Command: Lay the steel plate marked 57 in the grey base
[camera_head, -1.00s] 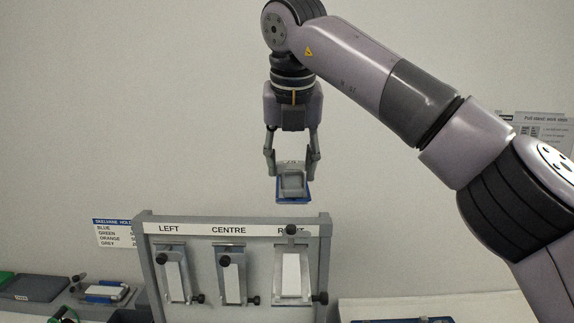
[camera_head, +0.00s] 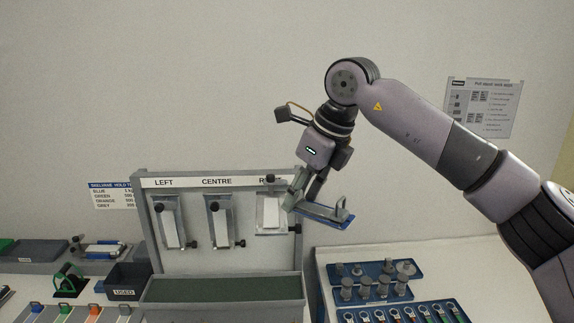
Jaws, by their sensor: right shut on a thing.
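My right gripper (camera_head: 305,199) is shut on a flat grey piece with a blue edge (camera_head: 325,214). It holds the piece tilted in the air, in front of the right end of the upright grey panel. The number 57 is not legible on this piece, and I cannot tell whether it is the steel plate. I cannot clearly make out the grey base. My left gripper is not in view.
The grey panel (camera_head: 253,254) carries three clamped white strips under LEFT, CENTRE and RIGHT, above a green-lined trough (camera_head: 222,288). A blue rack (camera_head: 375,269) of grey cylinders stands at right. A black USED bin (camera_head: 127,281) and coloured-handled pieces are at left.

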